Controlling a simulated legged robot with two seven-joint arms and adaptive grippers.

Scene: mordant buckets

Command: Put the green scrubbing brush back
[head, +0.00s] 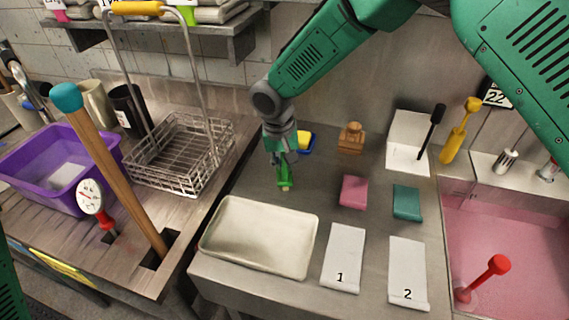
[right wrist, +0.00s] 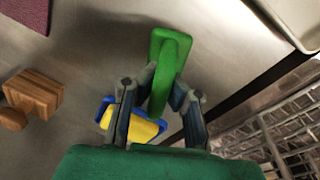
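The green scrubbing brush (head: 284,180) is at the back left of the grey worktop, below my right gripper (head: 283,158). In the right wrist view the brush (right wrist: 168,60) stands between the two fingers of my right gripper (right wrist: 163,90). The fingers are close against both sides of its handle and look shut on it. I cannot tell whether the brush touches the worktop. A blue and yellow item (head: 305,142) lies just behind the gripper; it also shows in the right wrist view (right wrist: 143,128). My left gripper is not in view.
A cream tray (head: 213,246) lies in front of the brush. White cards 1 (head: 344,250) and 2 (head: 407,262), a pink block (head: 353,192), a teal block (head: 407,203) and a wooden block (head: 351,138) lie to the right. A wire basket (head: 180,155) stands left.

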